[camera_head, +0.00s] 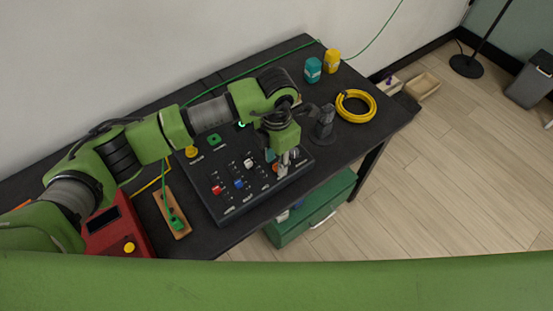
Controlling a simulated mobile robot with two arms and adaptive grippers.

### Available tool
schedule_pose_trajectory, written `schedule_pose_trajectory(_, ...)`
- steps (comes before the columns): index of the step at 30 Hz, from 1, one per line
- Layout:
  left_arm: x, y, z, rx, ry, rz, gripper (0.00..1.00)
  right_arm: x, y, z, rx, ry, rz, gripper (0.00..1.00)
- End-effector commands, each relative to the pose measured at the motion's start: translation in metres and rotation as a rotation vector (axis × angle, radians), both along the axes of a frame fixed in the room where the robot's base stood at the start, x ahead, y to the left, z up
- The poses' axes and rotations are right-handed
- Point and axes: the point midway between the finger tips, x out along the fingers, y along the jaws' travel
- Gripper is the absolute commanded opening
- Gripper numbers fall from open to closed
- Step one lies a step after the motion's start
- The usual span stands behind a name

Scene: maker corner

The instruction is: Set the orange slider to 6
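The control panel (227,210) is a dark box on the black workbench, with a row of coloured sliders on its top. A red slider (217,190), a blue slider (239,184) and a white slider (249,163) show clearly. My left gripper (284,167) points down over the right end of the panel. An orange patch (280,172), likely the orange slider, shows right at its fingertips, partly hidden by them. I cannot tell whether the fingers touch or grip it. The scale marks are too small to read. My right gripper is out of view.
A yellow cable coil (343,113), a teal jar (313,71) and a yellow jar (332,61) stand on the right of the bench. A red device (107,240) and a wooden board (164,211) lie left of the panel. A green case (288,237) is below the bench.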

Motion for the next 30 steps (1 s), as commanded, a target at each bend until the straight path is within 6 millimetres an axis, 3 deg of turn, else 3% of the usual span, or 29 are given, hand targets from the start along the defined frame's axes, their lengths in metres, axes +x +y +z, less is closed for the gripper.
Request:
schedule_pose_trajectory(12,0.0,0.0,-0.011,-0.001,-0.001,-0.002,0.29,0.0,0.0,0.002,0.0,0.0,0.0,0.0)
schedule_pose_trajectory(13,0.0,0.0,-0.011,0.0,0.0,-0.002,0.27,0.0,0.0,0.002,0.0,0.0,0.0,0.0)
schedule_pose_trajectory(16,0.0,0.0,-0.011,-0.001,-0.001,-0.002,0.01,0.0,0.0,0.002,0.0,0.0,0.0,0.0)
schedule_pose_trajectory(23,0.002,0.001,-0.012,0.0,-0.001,-0.001,0.0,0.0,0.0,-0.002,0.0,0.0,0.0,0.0)
schedule_pose_trajectory(30,0.03,0.021,-0.016,0.001,-0.004,0.002,0.0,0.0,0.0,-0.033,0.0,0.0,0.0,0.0)
